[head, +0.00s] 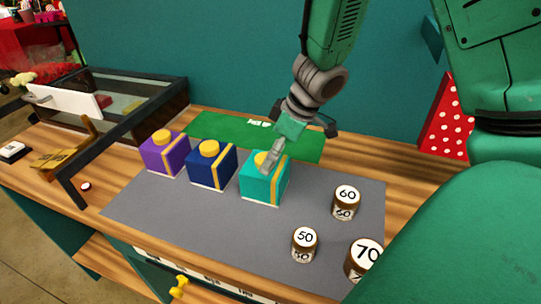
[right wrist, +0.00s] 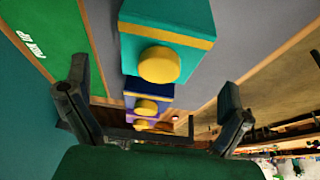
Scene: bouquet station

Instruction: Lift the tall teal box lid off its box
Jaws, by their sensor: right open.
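The teal box (head: 262,188) stands upright on the grey mat, at the right end of a row of three boxes. It has a yellow band and a yellow knob (head: 262,158) on top; I cannot make out a gap between lid and box. In the right wrist view the teal box (right wrist: 185,22) is at the top, its round yellow knob (right wrist: 159,65) facing me. My right gripper (head: 300,122) is open and empty, just above and behind the teal box. Its spread fingers show in the right wrist view (right wrist: 155,80), either side of the knob. My left gripper is out of view.
A navy box (head: 211,166) and a purple box (head: 164,155) stand left of the teal one. Marked weights (head: 305,243) stand on the right of the grey mat (head: 160,212). A green mat (head: 205,127) lies behind. A dark-framed case (head: 120,95) is at the left.

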